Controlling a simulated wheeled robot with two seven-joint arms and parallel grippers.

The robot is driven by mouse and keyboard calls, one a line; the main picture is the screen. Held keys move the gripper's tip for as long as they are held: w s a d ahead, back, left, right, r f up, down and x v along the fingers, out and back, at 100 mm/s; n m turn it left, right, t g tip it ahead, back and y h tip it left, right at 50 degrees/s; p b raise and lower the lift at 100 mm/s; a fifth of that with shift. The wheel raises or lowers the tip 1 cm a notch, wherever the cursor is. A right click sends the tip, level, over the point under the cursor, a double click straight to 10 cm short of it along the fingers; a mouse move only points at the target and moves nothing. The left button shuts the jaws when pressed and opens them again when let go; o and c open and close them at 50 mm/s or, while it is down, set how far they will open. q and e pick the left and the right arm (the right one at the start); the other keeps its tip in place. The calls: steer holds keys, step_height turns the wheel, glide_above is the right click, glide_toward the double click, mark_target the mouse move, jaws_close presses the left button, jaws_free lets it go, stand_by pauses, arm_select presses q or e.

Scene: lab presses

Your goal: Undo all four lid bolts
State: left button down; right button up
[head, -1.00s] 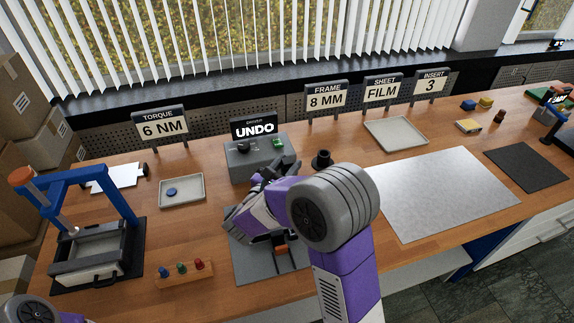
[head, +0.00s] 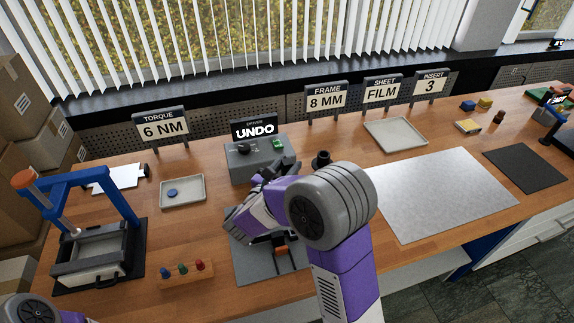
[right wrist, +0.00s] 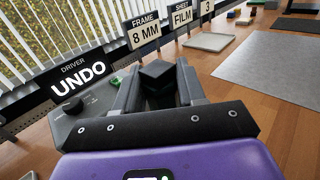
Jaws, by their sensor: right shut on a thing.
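My right gripper (right wrist: 160,92) is shut on a dark, square-ended tool (right wrist: 158,72), seen between its fingers in the right wrist view. In the head view the right gripper (head: 280,170) is in front of the grey driver box (head: 240,166), whose sign reads UNDO (head: 254,130). The box has a black knob and a green button. A grey mat (head: 248,268) lies under my right arm, with a small orange part (head: 281,250) just showing; the arm hides most of what is there. No lid bolts can be made out. My left gripper is out of view.
A blue press frame (head: 90,180) stands at the left. A small tray (head: 195,199) holds a blue disc, and a wooden rack (head: 188,280) holds coloured pegs. A black holder (head: 321,160) stands right of the driver box. A grey sheet (head: 440,195) lies flat at the right.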

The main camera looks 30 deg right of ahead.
mark_target(288, 161)
steer(key=shift+r+p, duration=1.25)
steer(key=shift+r, duration=0.45)
steer(key=shift+d, duration=0.1)
